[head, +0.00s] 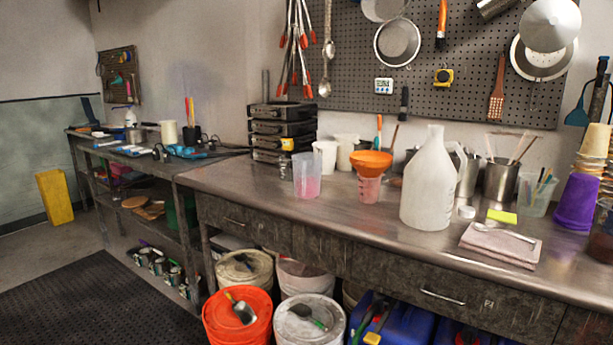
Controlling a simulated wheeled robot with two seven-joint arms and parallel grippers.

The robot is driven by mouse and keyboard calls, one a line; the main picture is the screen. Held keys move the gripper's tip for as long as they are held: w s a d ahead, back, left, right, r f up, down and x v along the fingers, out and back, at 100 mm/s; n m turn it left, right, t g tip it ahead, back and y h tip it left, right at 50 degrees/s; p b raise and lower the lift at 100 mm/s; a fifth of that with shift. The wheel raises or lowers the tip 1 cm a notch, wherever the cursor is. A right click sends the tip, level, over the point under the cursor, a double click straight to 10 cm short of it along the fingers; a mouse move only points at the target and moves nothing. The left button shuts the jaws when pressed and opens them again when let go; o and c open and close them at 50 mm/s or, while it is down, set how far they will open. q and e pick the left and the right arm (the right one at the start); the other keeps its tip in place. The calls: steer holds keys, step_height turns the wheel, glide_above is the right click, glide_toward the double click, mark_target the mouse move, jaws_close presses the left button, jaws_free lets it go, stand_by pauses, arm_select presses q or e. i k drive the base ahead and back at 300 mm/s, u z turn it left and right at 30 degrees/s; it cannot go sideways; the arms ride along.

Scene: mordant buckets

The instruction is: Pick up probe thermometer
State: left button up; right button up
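I cannot pick out a probe thermometer with certainty. A small white device with a display (383,86) hangs on the grey pegboard (455,100) above the bench; it may be a timer or a thermometer. To its right hang a slim black item (404,104) and a black and yellow gadget (443,77), both too small to identify. Neither of my grippers shows in the head view.
The metal workbench (265,195) holds a white jug (430,185), an orange funnel (371,163) on a beaker, a clear pitcher (307,177), a folded cloth (500,246) and cups. Lidded buckets (238,318) stand beneath. A dark floor mat (95,300) lies clear at left.

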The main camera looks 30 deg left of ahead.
mark_target(287, 144)
steer(key=u, duration=0.4)
steer(key=i, duration=0.5)
steer(key=u, duration=1.35)
steer(key=i, duration=1.2)
steer(key=u, duration=0.35)
